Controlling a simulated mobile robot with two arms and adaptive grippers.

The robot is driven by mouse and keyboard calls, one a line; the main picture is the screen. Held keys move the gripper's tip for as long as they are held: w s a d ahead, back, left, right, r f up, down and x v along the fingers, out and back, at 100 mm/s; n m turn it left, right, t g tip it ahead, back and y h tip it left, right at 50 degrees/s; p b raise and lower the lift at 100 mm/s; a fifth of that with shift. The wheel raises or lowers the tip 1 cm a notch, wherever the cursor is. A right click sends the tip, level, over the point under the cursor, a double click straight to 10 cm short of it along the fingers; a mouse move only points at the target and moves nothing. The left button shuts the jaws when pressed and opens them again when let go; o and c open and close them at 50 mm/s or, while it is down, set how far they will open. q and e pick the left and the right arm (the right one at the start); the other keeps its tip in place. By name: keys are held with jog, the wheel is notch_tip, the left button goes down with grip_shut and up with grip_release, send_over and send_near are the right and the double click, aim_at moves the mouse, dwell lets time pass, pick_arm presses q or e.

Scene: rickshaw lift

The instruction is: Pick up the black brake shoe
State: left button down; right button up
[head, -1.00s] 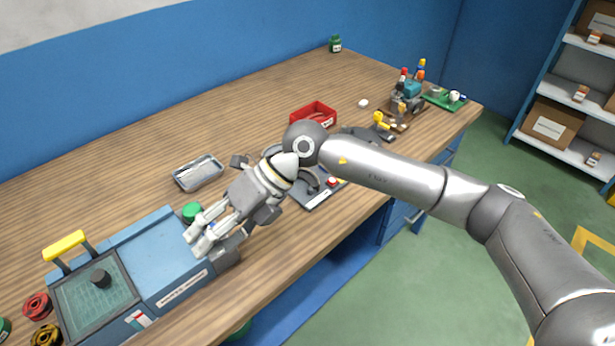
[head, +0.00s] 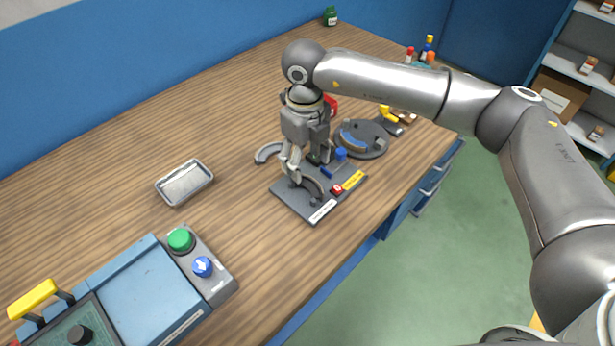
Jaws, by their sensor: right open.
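A dark curved brake shoe (head: 313,187) lies on a dark grey plate (head: 303,211) with yellow and white labels, near the table's front edge. A second curved grey shoe (head: 268,151) rests on the wood just behind the plate. My right gripper (head: 304,170) points down over the plate's back part, with its fingers open just behind the dark shoe. The fingers partly hide the plate's back area, and I cannot tell whether they touch anything. My left gripper is not in view.
A round grey disc (head: 374,147) with a blue part lies right of the plate. A metal tray (head: 185,183) stands to the left. A control box with green (head: 180,239) and blue buttons sits at the lower left. Wood between tray and plate is clear.

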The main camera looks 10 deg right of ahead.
aim_at(310, 184)
jog(key=f, duration=0.2)
jog(key=shift+s+f, duration=0.2)
jog(key=shift+f, duration=0.15)
jog(key=shift+w+d+f+p, duration=0.1)
jog(key=shift+f+p, duration=0.25)
jog(key=shift+p, duration=0.1)
jog(key=f, duration=0.1)
jog(key=f+p, duration=0.1)
jog(key=f, duration=0.1)
jog(key=shift+d+f, duration=0.25)
jog(key=shift+d, duration=0.1)
jog(key=shift+f+p, duration=0.35)
jog(key=shift+f, duration=0.2)
jog(key=shift+c, duration=1.1)
jog(key=c, duration=0.5)
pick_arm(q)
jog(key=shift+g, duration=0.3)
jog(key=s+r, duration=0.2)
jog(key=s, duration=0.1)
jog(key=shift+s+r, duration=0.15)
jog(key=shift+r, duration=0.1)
pick_arm(e)
jog(key=c, duration=0.5)
